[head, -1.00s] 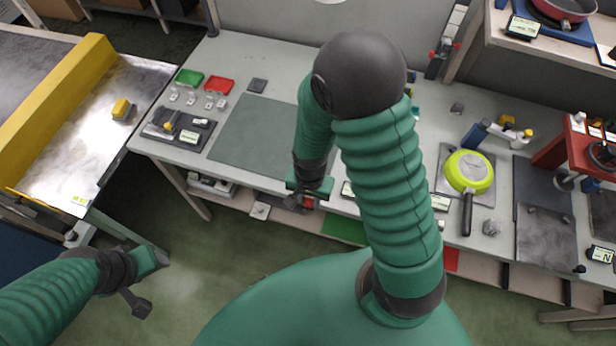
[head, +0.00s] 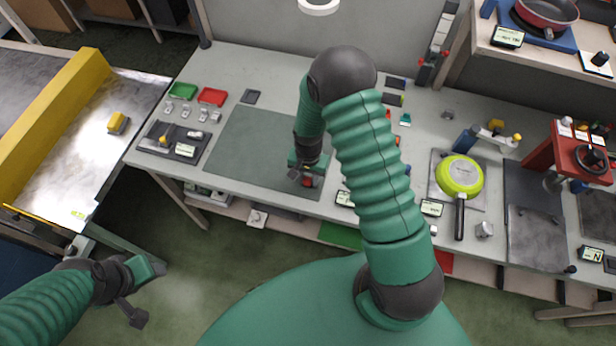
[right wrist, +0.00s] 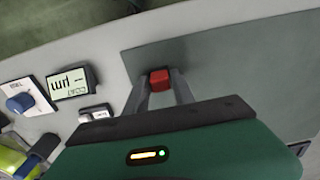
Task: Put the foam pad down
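A small red block, which I take to be the foam pad (right wrist: 159,80), sits between the fingertips of my right gripper (right wrist: 160,88) in the right wrist view. The fingers touch both its sides. In the head view the right gripper (head: 305,177) is over the front right part of the green-grey mat (head: 250,140), with a bit of red showing at its tip. I cannot tell whether the pad touches the mat. My left gripper (head: 145,290) is spread open and empty over the floor, left of the workbench.
Red (head: 213,96) and green (head: 183,90) trays stand at the bench's back left. A tool board (head: 158,150) lies left of the mat. A display (head: 345,199) is right of the gripper. A lime pan (head: 460,176) stands further right. Most of the mat is clear.

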